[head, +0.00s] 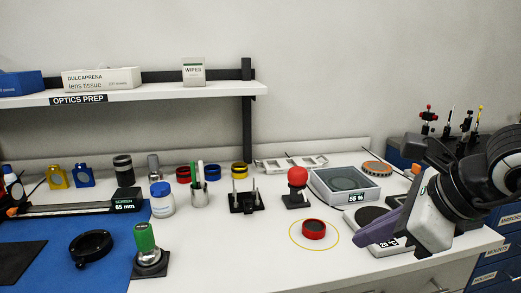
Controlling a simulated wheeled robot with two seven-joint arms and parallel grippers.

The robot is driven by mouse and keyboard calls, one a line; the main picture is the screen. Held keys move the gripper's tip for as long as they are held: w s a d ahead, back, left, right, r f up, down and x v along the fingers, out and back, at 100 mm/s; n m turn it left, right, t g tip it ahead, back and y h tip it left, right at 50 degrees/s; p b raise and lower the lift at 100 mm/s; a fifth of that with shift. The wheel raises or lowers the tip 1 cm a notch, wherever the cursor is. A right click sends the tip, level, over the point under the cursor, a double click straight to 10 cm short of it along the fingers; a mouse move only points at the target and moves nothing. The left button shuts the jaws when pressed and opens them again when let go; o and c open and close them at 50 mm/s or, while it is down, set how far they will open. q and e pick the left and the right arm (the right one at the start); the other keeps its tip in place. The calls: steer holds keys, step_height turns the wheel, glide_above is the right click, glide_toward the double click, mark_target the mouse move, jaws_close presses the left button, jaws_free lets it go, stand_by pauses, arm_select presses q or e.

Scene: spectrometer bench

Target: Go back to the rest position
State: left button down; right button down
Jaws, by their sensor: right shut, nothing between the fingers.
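My right gripper (375,232) comes in from the right edge on its dark and white arm. It is above the right part of the white bench, over a round dark-topped device marked 26 °C (362,213), and hides part of it. Its fingers are shut with nothing between them. A red ring-shaped part (314,229) lies inside a yellow circle (292,236) on the bench, to the left of the gripper and apart from it. My left gripper is not in view.
A grey box with a display (322,194) and a red-knobbed stand (297,188) are behind the ring. A green-topped post (146,243) stands on the left by a blue mat (60,229). Blue drawers (490,270) are at right. The bench front middle is clear.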

steer(key=s+a+f+m+g+y, duration=0.3)
steer(key=s+a+f+m+y, duration=0.25)
steer(key=a+y, duration=0.45)
steer(key=w+d+f+m+t+h, duration=0.3)
steer(key=d+f+m+t+h, duration=0.5)
steer(key=d+f+m, duration=1.1)
steer(key=s+d+f+m+g+h, duration=0.25)
steer(key=s+d+f+m, duration=0.3)
steer(key=s+f, duration=0.3)
steer(key=s+d+f+m+g+h, duration=0.2)
steer(key=s+d+f+m+h, duration=0.15)
steer(key=s+f+m, duration=0.4)
steer(key=a+f+m+t+y, duration=0.1)
steer(key=a+m, duration=0.6)
steer(key=a, duration=1.3)
steer(key=shift+s+a+f+t+y, duration=0.15)
steer(key=shift+s+f+t+y, duration=0.35)
steer(key=shift+f, duration=0.4)
